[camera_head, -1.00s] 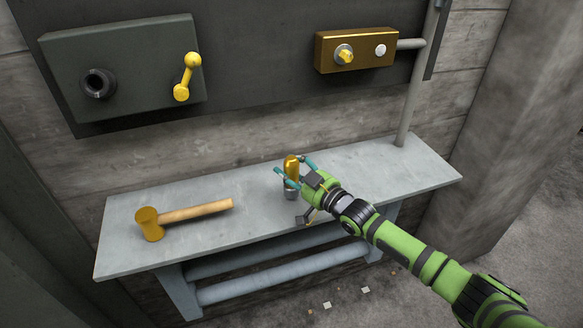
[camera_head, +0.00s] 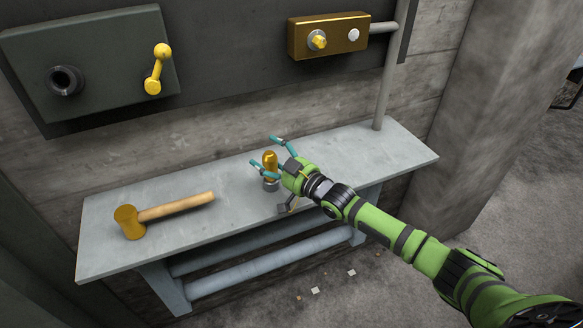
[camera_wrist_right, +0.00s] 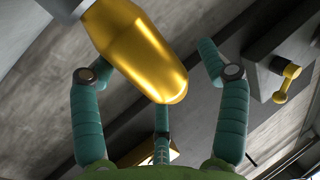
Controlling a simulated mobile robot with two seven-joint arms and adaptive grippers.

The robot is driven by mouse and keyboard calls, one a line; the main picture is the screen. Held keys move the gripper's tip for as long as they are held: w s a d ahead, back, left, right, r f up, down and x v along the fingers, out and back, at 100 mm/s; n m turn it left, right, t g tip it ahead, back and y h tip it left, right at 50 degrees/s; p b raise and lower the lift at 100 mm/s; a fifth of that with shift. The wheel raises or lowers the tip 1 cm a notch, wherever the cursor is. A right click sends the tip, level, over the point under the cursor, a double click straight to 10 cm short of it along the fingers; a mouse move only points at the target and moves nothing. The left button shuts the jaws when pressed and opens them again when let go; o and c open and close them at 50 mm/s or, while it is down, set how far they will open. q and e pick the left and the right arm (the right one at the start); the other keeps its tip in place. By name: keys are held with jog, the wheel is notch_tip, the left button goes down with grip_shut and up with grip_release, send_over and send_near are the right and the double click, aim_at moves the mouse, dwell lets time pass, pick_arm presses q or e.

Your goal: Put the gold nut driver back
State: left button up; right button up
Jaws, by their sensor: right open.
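The gold nut driver (camera_head: 270,162) stands upright on the bench, its lower end in a small grey cup or collar (camera_head: 271,184). My right gripper (camera_head: 263,151) is open, its teal fingers spread around the top of the gold handle. In the right wrist view the gold handle (camera_wrist_right: 140,50) lies between the spread fingers (camera_wrist_right: 155,55), with clear gaps and no visible grip. A grey part (camera_wrist_right: 88,12) joins its far end. How deep the driver sits is hidden. My left gripper is out of view.
A mallet (camera_head: 128,222) with a wooden handle lies on the left of the grey bench (camera_head: 220,228). Above, the wall carries a box with a yellow lever (camera_head: 157,68) and a gold box (camera_head: 329,38) with a knob. A pipe (camera_head: 388,80) rises at the right end.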

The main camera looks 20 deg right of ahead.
jog(key=b+v, duration=0.3)
jog(key=v, duration=0.9)
